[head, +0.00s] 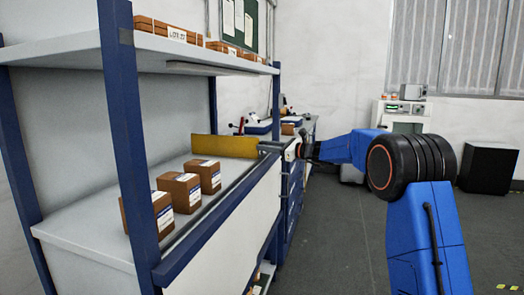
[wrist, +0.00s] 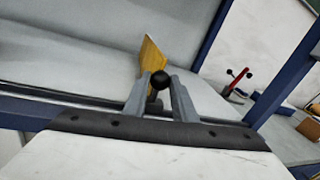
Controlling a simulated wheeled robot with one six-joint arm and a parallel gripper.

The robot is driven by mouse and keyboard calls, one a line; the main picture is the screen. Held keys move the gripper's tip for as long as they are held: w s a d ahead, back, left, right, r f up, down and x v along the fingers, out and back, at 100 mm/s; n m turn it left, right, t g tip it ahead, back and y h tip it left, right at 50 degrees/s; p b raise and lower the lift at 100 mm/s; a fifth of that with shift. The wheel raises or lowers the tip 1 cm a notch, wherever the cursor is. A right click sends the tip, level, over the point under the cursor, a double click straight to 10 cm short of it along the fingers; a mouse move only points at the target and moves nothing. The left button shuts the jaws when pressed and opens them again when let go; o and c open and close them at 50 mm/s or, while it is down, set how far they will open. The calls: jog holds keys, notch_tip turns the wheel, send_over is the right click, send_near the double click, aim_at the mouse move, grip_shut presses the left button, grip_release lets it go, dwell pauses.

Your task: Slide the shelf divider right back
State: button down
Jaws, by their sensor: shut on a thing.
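The shelf divider is a yellow upright panel (head: 225,146) standing across the middle shelf, toward its far end. In the wrist view the yellow panel (wrist: 151,58) rises behind a black round knob (wrist: 160,80) at its front end. My gripper (head: 288,148) is at the shelf's front edge, at the divider's near end. In the wrist view its two grey fingers (wrist: 158,92) are closed on either side of the knob. The exact contact is small and partly hidden by the fingers.
Several brown labelled boxes (head: 187,190) stand on the middle shelf (head: 90,222), left of the divider. Blue posts (head: 126,120) frame the rack, and a rail runs along the shelf front. An upper shelf (head: 180,50) holds more boxes. The floor (head: 330,240) to the right is clear.

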jog(key=shift+w+d, duration=0.3)
jog(key=shift+w, duration=0.3)
jog(key=shift+r, duration=0.1)
jog(key=c, duration=1.5)
grip_release()
jog(key=shift+w+d, duration=0.1)
jog(key=shift+o, duration=0.2)
jog(key=v, duration=1.7)
